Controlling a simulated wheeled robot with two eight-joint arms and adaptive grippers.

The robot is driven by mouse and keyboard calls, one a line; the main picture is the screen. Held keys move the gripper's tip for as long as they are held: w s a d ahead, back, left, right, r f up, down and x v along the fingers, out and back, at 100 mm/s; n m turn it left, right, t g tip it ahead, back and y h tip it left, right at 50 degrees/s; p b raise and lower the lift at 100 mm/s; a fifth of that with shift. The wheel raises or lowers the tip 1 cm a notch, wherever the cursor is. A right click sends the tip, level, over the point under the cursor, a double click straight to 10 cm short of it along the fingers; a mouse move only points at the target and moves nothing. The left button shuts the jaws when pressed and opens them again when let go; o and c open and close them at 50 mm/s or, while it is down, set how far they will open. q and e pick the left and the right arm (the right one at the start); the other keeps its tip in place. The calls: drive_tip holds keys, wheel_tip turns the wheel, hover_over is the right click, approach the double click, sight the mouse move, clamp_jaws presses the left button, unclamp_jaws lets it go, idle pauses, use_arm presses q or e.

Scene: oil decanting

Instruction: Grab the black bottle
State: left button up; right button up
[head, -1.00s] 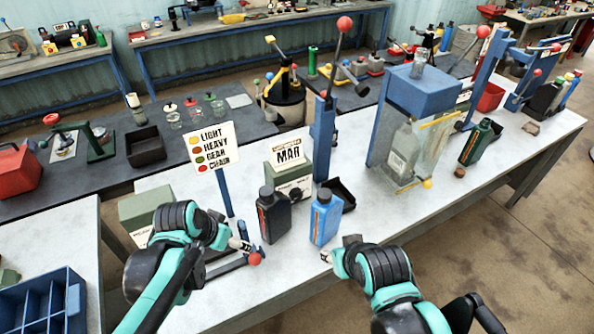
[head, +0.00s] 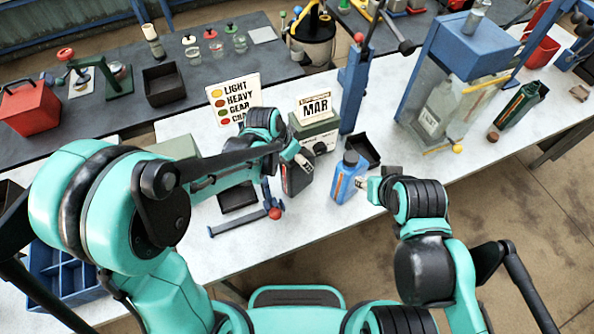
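The black bottle (head: 296,182) stands upright on the white table in the head view, left of the blue bottle (head: 346,180). My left arm reaches over from the left, and my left gripper (head: 304,161) is at the bottle's upper part, hiding its cap and shoulder. I cannot tell if its fingers touch or close on the bottle. My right gripper (head: 363,184) is close beside the right side of the blue bottle. Its finger opening is too small to make out.
The green box with the MAR sign (head: 316,122) stands behind the black bottle. A small black tray (head: 363,150) lies behind the blue bottle. A blue lever stand with a red ball (head: 274,213) is in front at left. The table's front edge is near.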

use_arm(q)
drive_tip(key=shift+f, duration=0.15)
clamp_jaws()
